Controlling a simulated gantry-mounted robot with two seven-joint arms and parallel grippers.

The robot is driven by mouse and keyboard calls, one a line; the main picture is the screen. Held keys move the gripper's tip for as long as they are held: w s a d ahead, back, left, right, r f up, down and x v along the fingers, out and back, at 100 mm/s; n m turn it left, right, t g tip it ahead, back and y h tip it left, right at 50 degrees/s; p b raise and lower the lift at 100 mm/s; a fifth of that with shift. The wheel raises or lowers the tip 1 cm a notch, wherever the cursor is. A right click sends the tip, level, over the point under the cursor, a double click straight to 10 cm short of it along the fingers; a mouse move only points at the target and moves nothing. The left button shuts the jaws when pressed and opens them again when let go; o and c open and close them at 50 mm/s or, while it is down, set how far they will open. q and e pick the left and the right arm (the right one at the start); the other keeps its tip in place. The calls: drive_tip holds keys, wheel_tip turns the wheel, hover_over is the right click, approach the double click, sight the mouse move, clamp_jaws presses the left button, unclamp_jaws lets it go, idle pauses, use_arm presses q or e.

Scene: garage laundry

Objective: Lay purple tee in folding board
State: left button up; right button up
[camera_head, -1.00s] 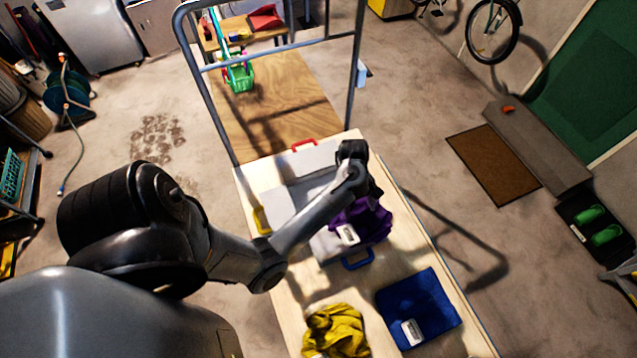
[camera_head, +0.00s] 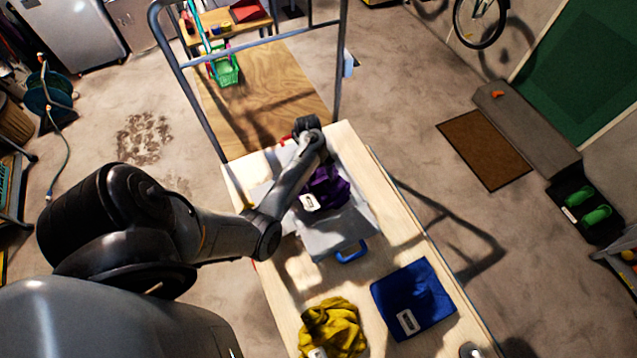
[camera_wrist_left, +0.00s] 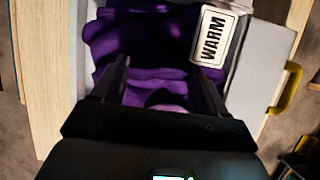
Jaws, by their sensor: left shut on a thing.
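The purple tee (camera_head: 326,188) is bunched on the grey-white folding board (camera_head: 345,233), toward its middle and far part. The board's blue handle (camera_head: 352,252) is at the near end. A board panel (camera_wrist_left: 262,65) with a yellow handle (camera_wrist_left: 288,88) lies to the right there. My left gripper (camera_wrist_left: 160,88) is shut on the tee; the exact pinch is hard to see. My forearm hides part of the board in the head view. My right gripper is not in view.
The board lies on a pale wooden table (camera_head: 285,280). A crumpled yellow cloth (camera_head: 335,328) and a flat blue cloth (camera_head: 413,298) with a white tag lie nearer. A metal frame (camera_head: 245,45) rises beyond the table's far end.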

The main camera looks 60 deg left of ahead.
sight(319, 183)
use_arm(q)
drive_tip(key=shift+f, duration=2)
drive_tip(key=shift+f+b, duration=0.2)
drive_tip(key=shift+b, duration=0.1)
drive_tip(key=o, duration=1.6)
drive_tip(key=shift+r, duration=0.15)
drive_tip(key=p+v, duration=0.1)
drive_tip(key=v, duration=1)
drive_tip(key=shift+r, duration=0.1)
drive_tip(key=shift+a+r+p, duration=0.2)
drive_tip(key=shift+r+p, duration=0.25)
